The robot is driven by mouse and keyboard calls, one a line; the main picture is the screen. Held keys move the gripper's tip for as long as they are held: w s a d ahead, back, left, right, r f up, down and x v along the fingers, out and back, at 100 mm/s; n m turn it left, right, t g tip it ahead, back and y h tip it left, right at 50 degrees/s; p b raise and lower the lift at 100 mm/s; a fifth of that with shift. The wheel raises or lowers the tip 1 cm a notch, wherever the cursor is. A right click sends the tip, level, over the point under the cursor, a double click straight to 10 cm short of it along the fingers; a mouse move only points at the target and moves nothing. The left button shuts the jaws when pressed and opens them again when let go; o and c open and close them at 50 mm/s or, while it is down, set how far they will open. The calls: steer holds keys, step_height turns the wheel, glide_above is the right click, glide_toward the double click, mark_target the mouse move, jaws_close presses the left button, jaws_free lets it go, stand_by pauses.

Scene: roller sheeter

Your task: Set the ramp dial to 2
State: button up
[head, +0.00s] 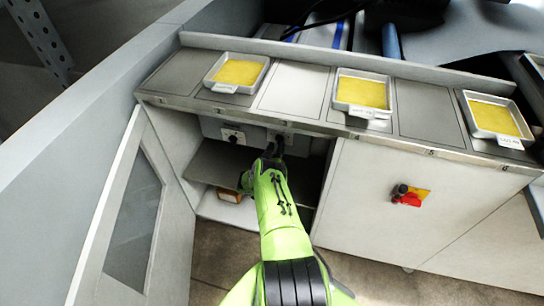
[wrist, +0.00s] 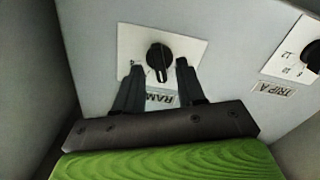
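The ramp dial (wrist: 159,55) is a black round knob on a white plate, upside down in the wrist view. Its pale pointer mark shows at the knob's lower edge in that picture, toward the partly covered RAMP label (wrist: 162,99). My gripper (wrist: 158,65) is open, with one dark finger on each side of the knob's lower part. I cannot tell whether the fingers touch it. A numeral shows by the left finger; other scale marks are hidden or too small. In the head view my gripper (head: 273,149) reaches into the open cabinet at the ramp dial's plate (head: 288,137).
The TRIP A dial (wrist: 314,57) sits to the right in the wrist view. An open cabinet door (head: 135,215) stands at left, and a closed panel with a red-and-yellow switch (head: 408,196) at right. A small box (head: 229,195) lies on a low shelf. Trays (head: 237,73) line the counter.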

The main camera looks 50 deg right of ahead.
steer(key=p+v, duration=0.3)
steer(key=v, duration=1.1)
steer(key=shift+a+r+p, duration=0.15)
steer(key=shift+a+p, duration=0.05)
steer(key=shift+p, duration=0.15)
steer(key=shift+s, duration=0.1)
